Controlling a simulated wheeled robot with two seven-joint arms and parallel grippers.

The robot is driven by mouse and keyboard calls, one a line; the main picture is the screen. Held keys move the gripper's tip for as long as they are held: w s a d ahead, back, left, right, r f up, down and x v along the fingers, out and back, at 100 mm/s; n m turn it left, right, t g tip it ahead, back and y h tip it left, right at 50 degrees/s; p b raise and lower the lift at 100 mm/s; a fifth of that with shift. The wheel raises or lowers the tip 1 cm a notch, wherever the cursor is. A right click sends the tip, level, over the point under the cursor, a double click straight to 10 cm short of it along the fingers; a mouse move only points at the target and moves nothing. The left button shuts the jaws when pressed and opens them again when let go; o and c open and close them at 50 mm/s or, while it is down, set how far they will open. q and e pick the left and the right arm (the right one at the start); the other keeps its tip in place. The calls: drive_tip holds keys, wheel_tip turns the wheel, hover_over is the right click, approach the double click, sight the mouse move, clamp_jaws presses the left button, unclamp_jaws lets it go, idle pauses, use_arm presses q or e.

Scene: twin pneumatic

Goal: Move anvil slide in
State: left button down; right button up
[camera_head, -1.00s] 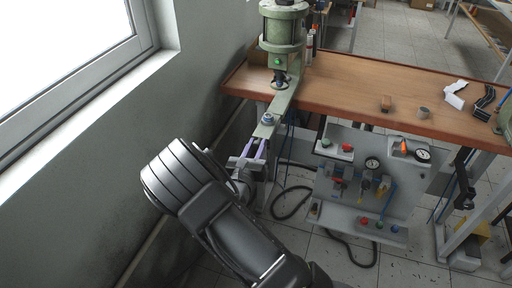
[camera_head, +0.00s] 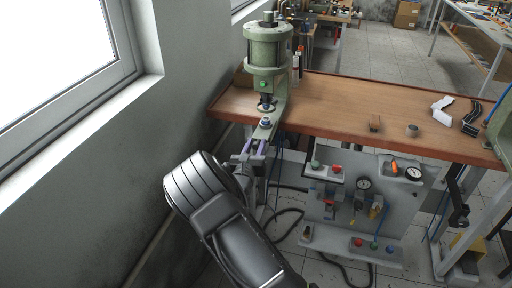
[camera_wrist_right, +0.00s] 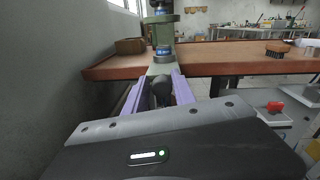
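The anvil slide (camera_head: 265,134) is a green bar reaching out from under the green press (camera_head: 268,50), with a round anvil (camera_head: 265,122) on top. In the right wrist view, the anvil (camera_wrist_right: 163,54) is just below the ram and a dark knob (camera_wrist_right: 162,88) is at the slide's near end. My right gripper (camera_head: 256,147) has purple fingers on both sides of this knob and appears closed on it; the exact contact is partly hidden. The fingers also show in the wrist view (camera_wrist_right: 164,78). My left gripper is in neither view.
The press stands at the left end of the wooden bench (camera_head: 330,105), near the grey wall.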

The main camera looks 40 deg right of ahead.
drive_tip(key=shift+o, duration=1.1)
drive_tip(key=shift+s, duration=0.1)
drive_tip(key=b+v, duration=0.1)
drive_tip(key=v, duration=0.6)
drive_tip(key=shift+s+a, duration=0.25)
drive_tip(key=shift+a, duration=0.05)
drive_tip(key=shift+f, duration=0.1)
